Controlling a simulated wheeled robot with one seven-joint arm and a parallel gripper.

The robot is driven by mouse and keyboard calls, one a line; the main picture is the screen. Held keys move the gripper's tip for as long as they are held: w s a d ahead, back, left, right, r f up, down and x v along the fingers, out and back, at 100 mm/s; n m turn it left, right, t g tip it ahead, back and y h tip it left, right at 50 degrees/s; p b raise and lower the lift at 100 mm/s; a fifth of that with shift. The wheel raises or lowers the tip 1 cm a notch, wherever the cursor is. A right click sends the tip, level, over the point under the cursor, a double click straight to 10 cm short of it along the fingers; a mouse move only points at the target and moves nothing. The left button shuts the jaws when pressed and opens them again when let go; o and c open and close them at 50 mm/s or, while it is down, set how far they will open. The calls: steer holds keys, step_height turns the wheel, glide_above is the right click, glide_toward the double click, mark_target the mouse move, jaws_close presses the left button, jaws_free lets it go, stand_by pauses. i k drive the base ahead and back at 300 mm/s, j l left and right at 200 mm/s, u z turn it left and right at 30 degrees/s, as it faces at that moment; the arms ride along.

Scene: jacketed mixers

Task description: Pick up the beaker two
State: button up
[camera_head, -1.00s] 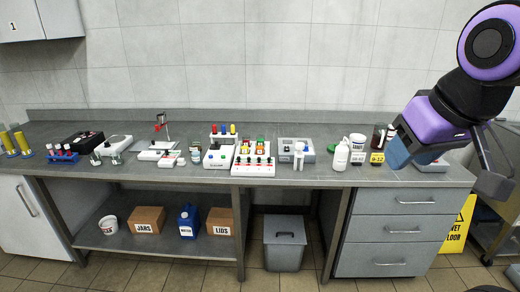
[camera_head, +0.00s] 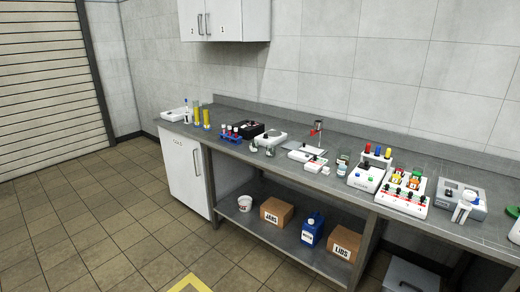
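Two small clear glass vessels stand on the counter in front of the white plate device. The left vessel (camera_head: 253,147) and the right vessel (camera_head: 269,151) are close together near the front edge. They may be beakers, but they are too small for me to read any label or tell which is beaker two. My gripper and arm are not in view now.
The long grey counter (camera_head: 225,146) carries yellow cylinders (camera_head: 206,119), a tube rack (camera_head: 231,133), a black device (camera_head: 249,130), a white plate device (camera_head: 270,137) and a sink tap (camera_head: 317,128). A lower shelf holds boxes. Floor (camera_head: 110,210) at left is open.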

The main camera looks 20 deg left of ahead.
mark_target(254, 146)
steer(key=i+j+u, duration=0.15)
steer(key=i+j, duration=0.3)
steer(key=i+j+u, duration=0.15)
steer(key=i+j, duration=0.35)
steer(key=i+j+u, duration=0.1)
steer(key=i+j, duration=0.35)
steer(key=i+j+u, duration=0.15)
steer(key=i+j, duration=0.2)
steer(key=i, duration=0.25)
steer(key=i+j+u, duration=0.15)
steer(key=i+j, duration=0.15)
steer(key=i, duration=0.25)
